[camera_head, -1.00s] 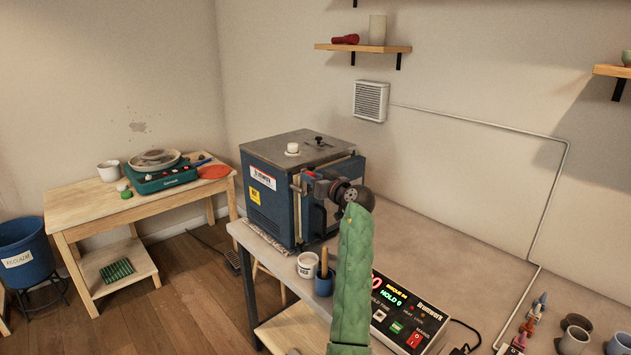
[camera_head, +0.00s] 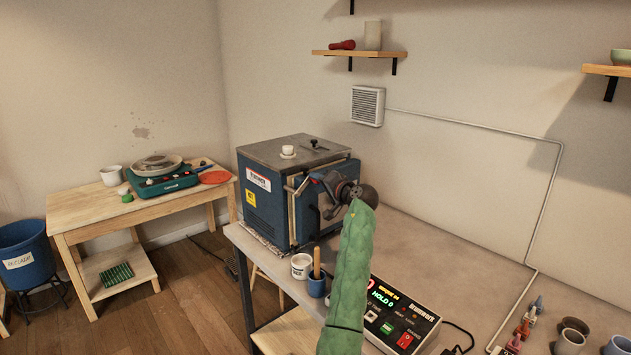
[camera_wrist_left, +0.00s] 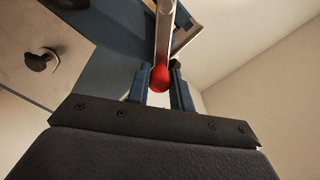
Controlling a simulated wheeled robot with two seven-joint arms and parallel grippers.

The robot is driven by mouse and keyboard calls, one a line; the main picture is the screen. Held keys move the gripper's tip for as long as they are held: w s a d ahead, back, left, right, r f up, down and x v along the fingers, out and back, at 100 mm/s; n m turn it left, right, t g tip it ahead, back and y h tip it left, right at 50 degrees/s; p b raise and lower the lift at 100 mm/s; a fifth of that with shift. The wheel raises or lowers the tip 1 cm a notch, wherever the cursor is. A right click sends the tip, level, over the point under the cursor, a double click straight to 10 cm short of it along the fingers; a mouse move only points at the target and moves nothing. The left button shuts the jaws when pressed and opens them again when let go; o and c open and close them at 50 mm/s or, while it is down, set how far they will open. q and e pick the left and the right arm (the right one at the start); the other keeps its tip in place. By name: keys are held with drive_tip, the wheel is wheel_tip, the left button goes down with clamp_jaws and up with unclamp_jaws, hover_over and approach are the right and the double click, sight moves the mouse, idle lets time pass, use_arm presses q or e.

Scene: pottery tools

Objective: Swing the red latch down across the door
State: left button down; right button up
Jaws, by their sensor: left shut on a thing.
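The blue kiln (camera_head: 268,205) stands on the grey worktop, its door side facing my arm. My left gripper (camera_head: 320,182) is at the upper part of that side and covers much of the door. In the left wrist view, my left gripper (camera_wrist_left: 160,85) is shut on the red knob (camera_wrist_left: 160,78) at the end of the latch's pale metal bar (camera_wrist_left: 165,30). In the head view a pale bar (camera_head: 299,186) shows slanting beside the fingers. The knob is hidden there, and the latch's exact angle is hard to tell. My right gripper is out of view.
A white jar (camera_head: 301,267) and a blue cup (camera_head: 316,286) with a wooden-handled tool stand in front of the kiln. The controller box (camera_head: 400,318) lies to the right of my green-sleeved arm. Several small pots stand at the far right. The worktop behind the arm is clear.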

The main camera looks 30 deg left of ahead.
use_arm(q)
drive_tip(key=shift+w+f+m, duration=0.3)
drive_tip(key=shift+f+m, duration=0.1)
drive_tip(key=shift+m, duration=0.5)
drive_tip(key=f+m, duration=0.1)
drive_tip(key=m, duration=0.1)
drive_tip(key=w+f+m+p, duration=0.1)
drive_tip(key=m, duration=0.1)
drive_tip(key=shift+d+f+m, duration=0.2)
drive_tip(key=shift+f+m, duration=0.2)
drive_tip(key=shift+f+m+g+p, duration=0.3)
drive_tip(key=shift+f+m, duration=0.05)
drive_tip(key=shift+m, duration=0.15)
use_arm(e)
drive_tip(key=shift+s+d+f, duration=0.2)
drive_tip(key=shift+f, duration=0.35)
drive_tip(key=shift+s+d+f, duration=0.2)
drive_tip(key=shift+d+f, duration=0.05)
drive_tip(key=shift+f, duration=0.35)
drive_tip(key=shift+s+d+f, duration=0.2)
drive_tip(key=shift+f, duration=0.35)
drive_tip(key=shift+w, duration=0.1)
use_arm(q)
drive_tip(key=c, duration=1.2)
unclamp_jaws()
drive_tip(key=shift+a+f, duration=0.1)
drive_tip(key=shift+c, duration=0.2)
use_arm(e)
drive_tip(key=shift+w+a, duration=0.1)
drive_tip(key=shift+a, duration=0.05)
